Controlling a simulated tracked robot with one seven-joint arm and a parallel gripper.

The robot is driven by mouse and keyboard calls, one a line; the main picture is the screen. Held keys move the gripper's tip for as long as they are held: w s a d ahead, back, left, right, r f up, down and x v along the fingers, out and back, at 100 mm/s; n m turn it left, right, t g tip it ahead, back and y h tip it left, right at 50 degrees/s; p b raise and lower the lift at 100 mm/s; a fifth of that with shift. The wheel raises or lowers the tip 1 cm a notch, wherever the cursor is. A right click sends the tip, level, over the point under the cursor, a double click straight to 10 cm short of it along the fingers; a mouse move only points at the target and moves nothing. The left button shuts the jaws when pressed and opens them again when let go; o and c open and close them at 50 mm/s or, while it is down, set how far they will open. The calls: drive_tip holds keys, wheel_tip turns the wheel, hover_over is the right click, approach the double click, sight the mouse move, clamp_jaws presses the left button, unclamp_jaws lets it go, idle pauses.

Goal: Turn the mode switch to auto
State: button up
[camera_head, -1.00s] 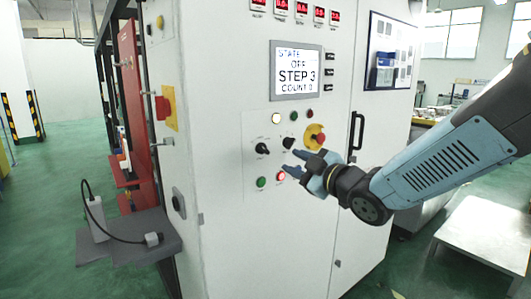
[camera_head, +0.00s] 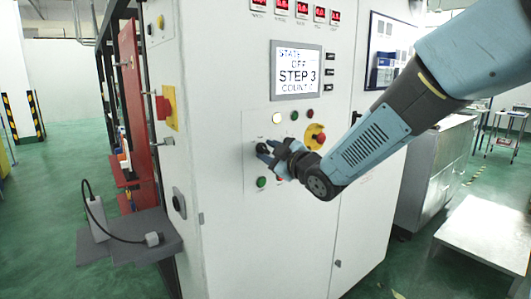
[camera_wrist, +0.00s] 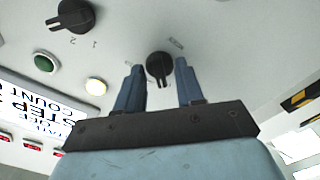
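A black rotary knob (camera_head: 262,148) sits on the left of the control panel on the white cabinet. In the wrist view this knob (camera_wrist: 160,68) lies between the two blue fingertips, with small labels beside it too blurred to read. My gripper (camera_head: 265,153) is at the panel in front of the knob. In the wrist view my gripper (camera_wrist: 159,66) is open, a finger on each side of the knob with gaps visible. A second black knob (camera_wrist: 75,15), marked 1 and 2, is at the upper left of the wrist view; my gripper hides it in the head view.
The screen (camera_head: 296,70) reads STATE OFF, STEP 3. A red emergency button (camera_head: 316,136) on yellow is right of the knobs. A green button (camera_head: 262,182) is below. A lit white lamp (camera_head: 277,118) is above. A grey shelf (camera_head: 130,235) juts out at the left.

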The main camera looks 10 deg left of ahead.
clamp_jaws()
drive_tip(key=shift+s+a+r, duration=0.1)
drive_tip(key=shift+a+r, duration=0.05)
drive_tip(key=shift+a, duration=0.1)
drive_tip(key=shift+d, duration=0.15)
drive_tip(key=shift+d+f+m, duration=0.1)
drive_tip(key=shift+f+m, duration=0.1)
drive_tip(key=shift+m, duration=0.4)
drive_tip(key=m, duration=0.7)
drive_tip(key=shift+d+f, duration=0.1)
drive_tip(key=shift+d, duration=0.05)
drive_tip(key=m, duration=0.4)
drive_tip(key=shift+m, duration=0.3)
drive_tip(key=m, duration=0.5)
drive_tip(key=shift+w, duration=0.2)
